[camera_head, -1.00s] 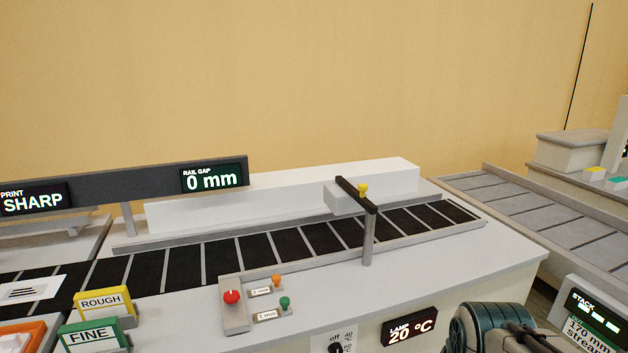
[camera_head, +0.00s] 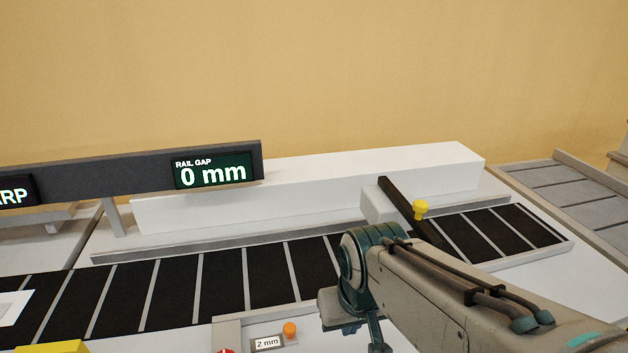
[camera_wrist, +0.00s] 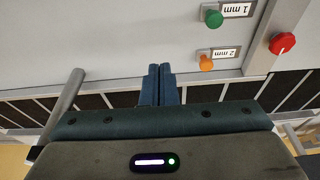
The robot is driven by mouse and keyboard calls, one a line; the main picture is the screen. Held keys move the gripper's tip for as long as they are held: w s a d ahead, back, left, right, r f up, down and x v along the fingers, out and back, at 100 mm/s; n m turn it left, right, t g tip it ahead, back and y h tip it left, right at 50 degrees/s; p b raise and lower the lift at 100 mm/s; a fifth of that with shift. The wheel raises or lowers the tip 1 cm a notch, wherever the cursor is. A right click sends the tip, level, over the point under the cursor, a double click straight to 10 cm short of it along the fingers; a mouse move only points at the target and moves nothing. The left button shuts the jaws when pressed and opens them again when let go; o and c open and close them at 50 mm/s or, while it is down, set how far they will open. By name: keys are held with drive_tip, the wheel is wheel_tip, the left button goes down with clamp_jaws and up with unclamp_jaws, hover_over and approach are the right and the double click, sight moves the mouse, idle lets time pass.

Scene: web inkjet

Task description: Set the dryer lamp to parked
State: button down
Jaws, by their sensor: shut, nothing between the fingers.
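A grey post (camera_wrist: 65,105) shows at the left of the wrist view. My gripper (camera_wrist: 160,68) is shut and empty, its blue fingers over the console edge near the belt, apart from the small knobs. The lamp dial and lamp display are out of view now.
The console has a green knob (camera_wrist: 213,18), an orange knob (camera_wrist: 206,62) and a red knob (camera_wrist: 282,43). The orange one is labelled 2 mm. The dark belt (camera_head: 175,285) runs across. A RAIL GAP display (camera_head: 212,171) reads 0 mm. The console top left of the knobs is clear.

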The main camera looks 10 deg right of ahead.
drive_tip(key=shift+d, duration=0.15)
drive_tip(key=w+d+r+m+h, duration=0.1)
drive_tip(key=w+r+h, duration=0.1)
drive_tip(key=w, duration=0.8)
drive_tip(key=w+d+r+m+h+p, duration=0.1)
drive_tip(key=w+r+h, duration=0.1)
drive_tip(key=w, duration=0.9)
drive_tip(key=w+d+r+m+h, duration=0.1)
drive_tip(key=w+r, duration=0.3)
drive_tip(key=w, duration=0.7)
drive_tip(key=shift+d+r+m+h+p, duration=0.2)
drive_tip(key=shift+r+m+h+p, duration=0.15)
drive_tip(key=shift+m+h, duration=0.4)
drive_tip(key=shift+d+f, duration=0.1)
